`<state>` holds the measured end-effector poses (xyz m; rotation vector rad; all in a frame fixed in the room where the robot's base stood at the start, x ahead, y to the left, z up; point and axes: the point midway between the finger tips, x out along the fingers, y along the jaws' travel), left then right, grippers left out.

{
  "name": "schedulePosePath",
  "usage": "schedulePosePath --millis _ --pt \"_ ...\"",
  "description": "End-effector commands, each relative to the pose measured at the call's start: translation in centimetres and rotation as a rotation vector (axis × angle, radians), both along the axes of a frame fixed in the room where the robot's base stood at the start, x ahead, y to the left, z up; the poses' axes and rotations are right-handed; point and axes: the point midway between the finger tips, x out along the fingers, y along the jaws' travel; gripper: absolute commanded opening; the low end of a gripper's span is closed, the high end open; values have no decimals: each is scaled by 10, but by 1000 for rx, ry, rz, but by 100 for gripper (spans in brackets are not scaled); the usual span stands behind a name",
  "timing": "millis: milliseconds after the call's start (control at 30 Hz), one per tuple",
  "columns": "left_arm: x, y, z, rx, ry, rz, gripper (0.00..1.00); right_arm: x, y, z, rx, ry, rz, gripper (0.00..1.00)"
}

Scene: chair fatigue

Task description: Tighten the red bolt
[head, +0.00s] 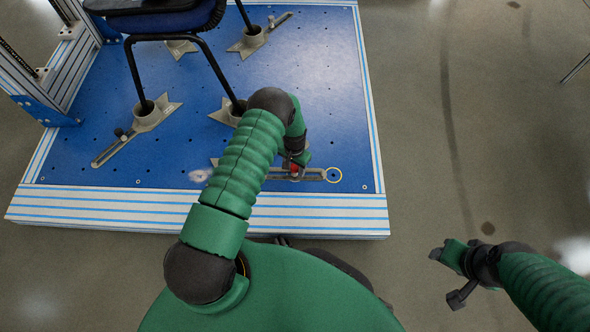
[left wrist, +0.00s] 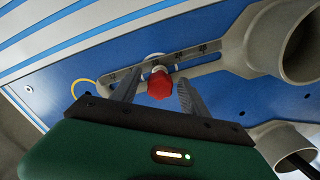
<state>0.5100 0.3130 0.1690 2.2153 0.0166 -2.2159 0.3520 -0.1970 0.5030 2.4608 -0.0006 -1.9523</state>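The red bolt (left wrist: 160,84) sits at the slot of a grey slotted clamp bar (left wrist: 205,65) on the blue plate. In the left wrist view my left gripper (left wrist: 158,88) is open, with one finger on each side of the bolt and visible gaps to it. In the head view the bolt (head: 294,170) shows only partly under my left gripper (head: 297,163), near the plate's front edge. My right gripper (head: 446,276) is open and empty, off to the right over the floor.
The blue plate (head: 330,110) has a striped front edge (head: 130,208). A yellow ring (head: 334,182) lies at the bar's end. Several grey clamp feet (head: 150,115) hold black chair legs (head: 132,70). A metal frame (head: 65,65) stands at left. The floor at right is mostly free.

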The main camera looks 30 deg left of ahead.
Motion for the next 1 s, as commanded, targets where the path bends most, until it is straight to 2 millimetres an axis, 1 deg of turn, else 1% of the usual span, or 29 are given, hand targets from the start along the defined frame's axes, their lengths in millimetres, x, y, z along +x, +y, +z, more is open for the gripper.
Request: schedulePosePath --millis 33,300,400,533,700,767,933,967,1000 --pt "0 0 0 0 0 -1 46 0 0 0 0 0 0 53" --pt "0 0 0 0 0 -3 11 0 0 0 0 0 0 53" --pt "0 0 0 0 0 -3 0 0 0 0 0 0 0 53" --pt "0 0 0 -1 0 -33 0 0 0 0 0 0 0 53" --pt "0 0 0 -2 0 -331 0 0 0 1 0 0 0 53" --pt "0 0 0 0 0 -361 0 0 0 1 0 0 0 53" --pt "0 0 0 0 0 -360 0 0 0 1 0 0 0 53" --pt "0 0 0 0 0 -377 0 0 0 0 0 0 0 53" --pt "0 0 0 -1 0 -432 0 0 0 0 0 0 0 53"
